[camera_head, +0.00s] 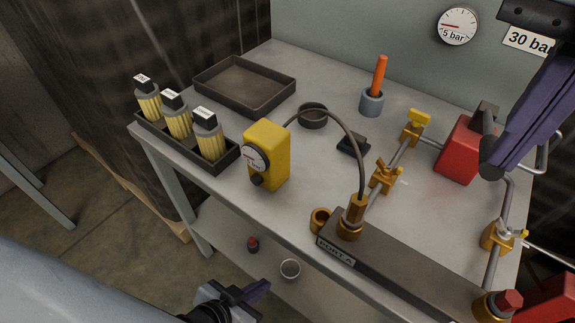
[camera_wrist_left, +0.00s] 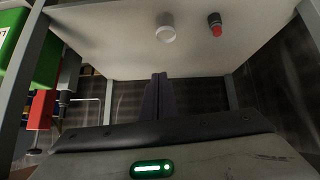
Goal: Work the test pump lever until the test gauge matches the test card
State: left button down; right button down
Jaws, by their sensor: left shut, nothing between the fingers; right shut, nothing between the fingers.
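A round white gauge (camera_head: 457,26) on the back wall has a red needle pointing left and "5 bar" printed on it. A white card (camera_head: 528,40) beside it shows "30 ba", its end hidden by my right arm. A yellow box (camera_head: 267,155) on the table has a small dial on its front, its reading too small to tell. I cannot tell for sure which part is the pump lever. My right gripper (camera_head: 497,160) is shut, its fingers beside a red block (camera_head: 459,150). My left gripper (camera_head: 257,291) is shut and empty, low before the table; it also shows in the left wrist view (camera_wrist_left: 158,97).
A tray of bottles (camera_head: 229,161), an empty tray (camera_head: 245,84) and an orange-handled tool (camera_head: 379,76) in a grey cup stand on the table. A hose arches to a fitting by the "PORT A" bar (camera_head: 400,275). Pipes with brass valves fill the right side.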

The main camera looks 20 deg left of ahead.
aim_at(485, 180)
notch_tip(485, 180, down, 2)
jog(key=shift+f+b, duration=0.1)
jog(key=shift+b, duration=0.5)
jog(key=shift+f+b, duration=0.85)
jog(key=shift+f, duration=0.1)
jog(key=shift+f+b, duration=1.9)
jog(key=shift+f, duration=0.35)
jog(key=shift+r, duration=0.1)
